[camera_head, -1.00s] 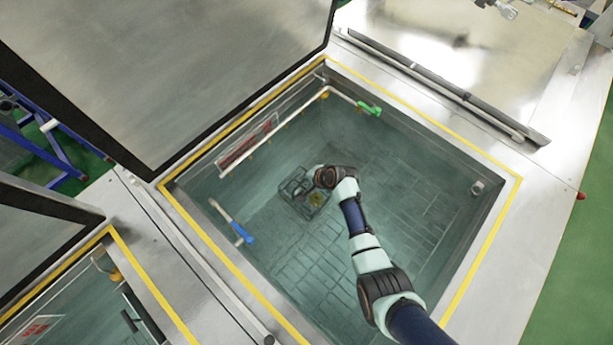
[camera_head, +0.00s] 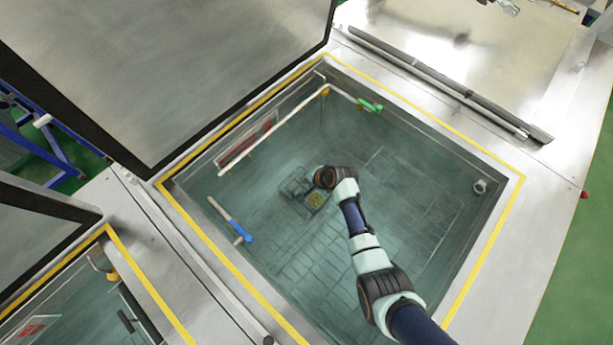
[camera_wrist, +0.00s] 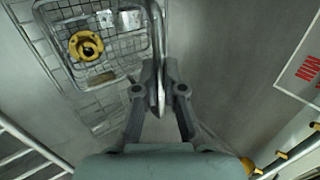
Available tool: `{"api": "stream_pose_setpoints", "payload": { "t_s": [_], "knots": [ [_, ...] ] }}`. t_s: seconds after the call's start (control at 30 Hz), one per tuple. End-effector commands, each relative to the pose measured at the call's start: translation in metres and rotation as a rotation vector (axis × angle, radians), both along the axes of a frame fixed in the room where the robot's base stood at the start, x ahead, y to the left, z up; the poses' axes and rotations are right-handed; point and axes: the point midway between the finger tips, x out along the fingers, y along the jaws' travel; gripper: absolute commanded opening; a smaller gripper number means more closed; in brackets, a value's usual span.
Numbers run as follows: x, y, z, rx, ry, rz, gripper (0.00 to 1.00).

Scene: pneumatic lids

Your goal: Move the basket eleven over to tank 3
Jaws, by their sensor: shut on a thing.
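A wire-mesh basket (camera_head: 298,186) is down inside the open tank (camera_head: 400,215), under my arm's end in the head view. In the wrist view the basket (camera_wrist: 110,22) fills the upper left, with a yellow ring-shaped part (camera_wrist: 86,46) and small metal parts in it. My gripper (camera_wrist: 161,80) is shut on the basket's handle (camera_wrist: 157,45), a metal bar that runs between the fingertips. In the head view my wrist hides the fingers. I cannot read a number on the basket or the tank.
A raised lid (camera_head: 180,60) stands at the tank's left back edge. A pipe with a green valve handle (camera_head: 370,106) and a blue-handled valve (camera_head: 238,230) line the walls. A closed lid (camera_head: 470,50) lies at upper right. Another open tank (camera_head: 80,305) is at lower left.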

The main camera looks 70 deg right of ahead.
Motion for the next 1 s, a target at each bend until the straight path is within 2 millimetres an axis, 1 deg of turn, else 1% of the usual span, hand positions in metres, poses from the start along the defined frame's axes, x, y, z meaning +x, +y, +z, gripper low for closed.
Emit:
{"api": "stream_pose_setpoints", "payload": {
  "t_s": [0.37,0.4,0.57,0.87,0.97,1.0],
  "knots": [
    [0.001,-0.001,-0.002,-0.002,-0.002,0.0,0.0],
    [0.001,-0.001,-0.002,-0.002,-0.002,0.0,0.1],
    [0.0,-0.001,-0.002,-0.001,-0.002,-0.001,0.37],
    [-0.001,0.001,-0.004,0.001,0.002,0.001,0.38],
    [-0.005,0.002,0.001,0.0,0.001,0.0,0.38],
    [-0.007,0.003,0.006,-0.002,0.0,0.0,0.38]
  ]
}}
